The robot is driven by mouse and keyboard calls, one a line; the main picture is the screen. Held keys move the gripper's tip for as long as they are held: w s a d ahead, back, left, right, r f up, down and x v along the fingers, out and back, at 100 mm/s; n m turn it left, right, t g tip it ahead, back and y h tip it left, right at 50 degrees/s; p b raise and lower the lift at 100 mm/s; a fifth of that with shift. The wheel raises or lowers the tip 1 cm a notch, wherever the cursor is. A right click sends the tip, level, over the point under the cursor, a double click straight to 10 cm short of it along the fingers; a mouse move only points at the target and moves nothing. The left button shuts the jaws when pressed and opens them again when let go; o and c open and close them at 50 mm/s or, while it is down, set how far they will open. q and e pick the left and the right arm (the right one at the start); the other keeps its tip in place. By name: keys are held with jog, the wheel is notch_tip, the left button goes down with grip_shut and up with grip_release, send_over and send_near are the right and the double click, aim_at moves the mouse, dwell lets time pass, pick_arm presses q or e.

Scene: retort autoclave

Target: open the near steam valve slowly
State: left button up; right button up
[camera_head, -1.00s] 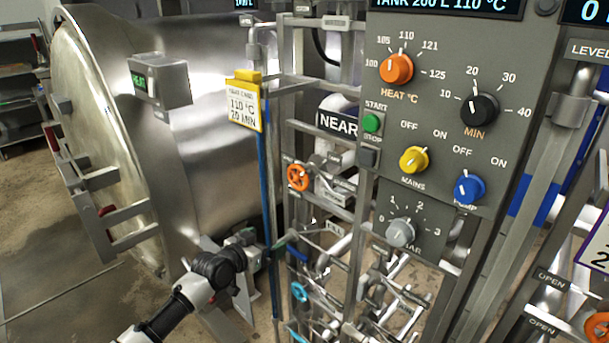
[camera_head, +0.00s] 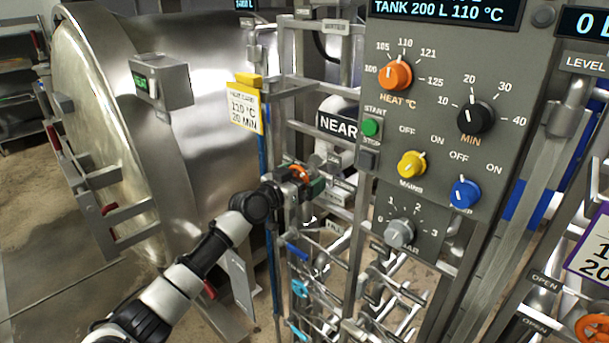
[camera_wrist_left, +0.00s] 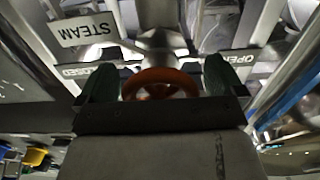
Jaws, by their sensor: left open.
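The near steam valve is an orange handwheel (camera_head: 299,173) on the pipe rack, just below the NEAR label (camera_head: 337,125). My left gripper (camera_head: 303,184) has its fingers at the wheel and partly covers it in the head view. In the left wrist view the orange wheel (camera_wrist_left: 160,83) sits between the two dark green fingertips (camera_wrist_left: 159,80). The fingers are open, with small gaps showing to the wheel on either side. A STEAM label (camera_wrist_left: 86,30) and CLOSED and OPEN labels show around the wheel. My right gripper is not in view.
The control panel (camera_head: 440,150) with coloured knobs stands right of the valve. A steel autoclave vessel (camera_head: 215,110) is behind at left. Blue handwheels (camera_head: 299,288) lie below.

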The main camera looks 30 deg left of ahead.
pick_arm(q)
jog(key=shift+w+d, duration=0.1)
jog(key=shift+w, duration=0.3)
jog(key=c, duration=0.9)
